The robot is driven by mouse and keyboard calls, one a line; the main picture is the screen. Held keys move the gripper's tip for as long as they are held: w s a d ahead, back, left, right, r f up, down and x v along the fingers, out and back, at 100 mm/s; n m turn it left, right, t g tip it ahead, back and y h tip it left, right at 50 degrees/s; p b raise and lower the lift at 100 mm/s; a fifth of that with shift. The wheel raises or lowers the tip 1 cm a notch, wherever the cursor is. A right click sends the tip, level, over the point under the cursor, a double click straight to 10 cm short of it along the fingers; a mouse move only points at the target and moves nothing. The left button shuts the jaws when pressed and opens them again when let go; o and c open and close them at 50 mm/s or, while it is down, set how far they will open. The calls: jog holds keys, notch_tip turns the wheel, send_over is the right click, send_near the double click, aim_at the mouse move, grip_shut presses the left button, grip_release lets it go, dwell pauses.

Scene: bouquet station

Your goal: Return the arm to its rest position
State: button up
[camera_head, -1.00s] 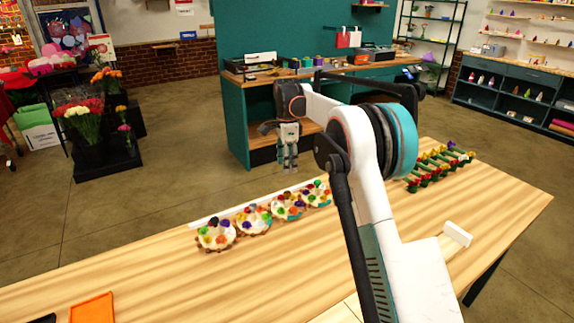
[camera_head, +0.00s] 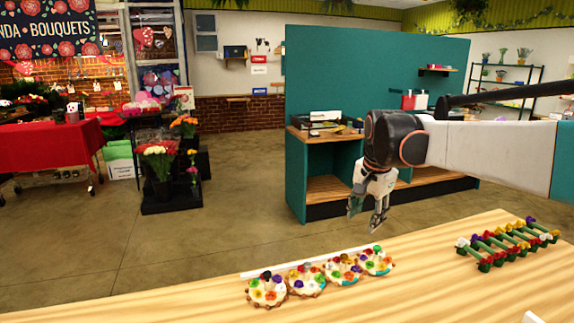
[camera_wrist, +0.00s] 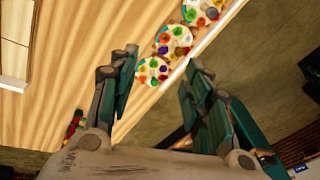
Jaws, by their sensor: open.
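My gripper (camera_head: 366,220) is open and empty in the head view. It hangs fingers down above the far edge of the wooden table (camera_head: 150,306), in front of the teal workbench. My arm reaches in from the right. In the wrist view my gripper (camera_wrist: 165,65) shows two teal fingers spread apart, with nothing held between them. Several round baskets of coloured flowers (camera_head: 267,289) stand in a row on the table below and left of the gripper. Some of these baskets (camera_wrist: 177,40) show beyond the fingers in the wrist view.
A rack of flowers with green stems (camera_head: 507,243) lies on the table at right. A white strip (camera_head: 310,261) runs behind the baskets. The teal workbench (camera_head: 300,185) stands behind the gripper. The table's left part is bare.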

jog(key=s+n+t, duration=0.2)
jog(key=s+n, duration=0.3)
jog(key=s, duration=1.1)
jog(key=s+f+n+t, duration=0.1)
jog(key=s+f+n, duration=0.1)
jog(key=s+f, duration=0.2)
jog(key=s+f+n+t, duration=0.1)
jog(key=s+f+n, duration=0.2)
jog(key=s, duration=0.7)
jog(key=shift+f+b, duration=0.35)
jog(key=shift+f, duration=0.4)
